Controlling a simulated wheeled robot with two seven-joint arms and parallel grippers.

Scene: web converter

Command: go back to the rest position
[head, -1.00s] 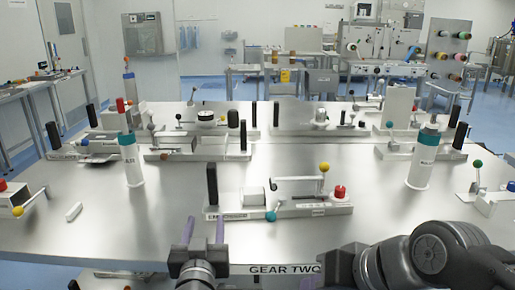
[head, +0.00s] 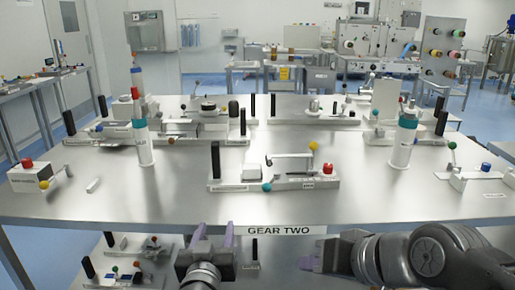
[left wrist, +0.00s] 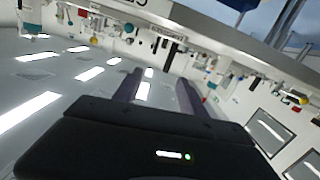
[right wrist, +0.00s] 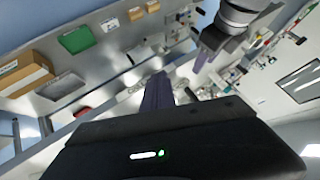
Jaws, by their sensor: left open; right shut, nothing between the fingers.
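My left gripper (head: 212,236) is in front of the table's near edge in the head view, its two purple fingers apart and empty. Its fingers also show in the left wrist view (left wrist: 157,85), spread with nothing between them. My right gripper (head: 312,255) is at the lower middle of the head view, close to the front of the table. In the right wrist view its purple fingers (right wrist: 157,88) are together and hold nothing. Both grippers are clear of the fixtures on the table.
The steel table (head: 120,212) has a "GEAR TWO" label (head: 280,230) on its front edge. A fixture with a red knob (head: 275,180) stands near the front middle. White bottles stand at left (head: 143,150) and right (head: 402,145). A lower shelf holds more fixtures (head: 130,272).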

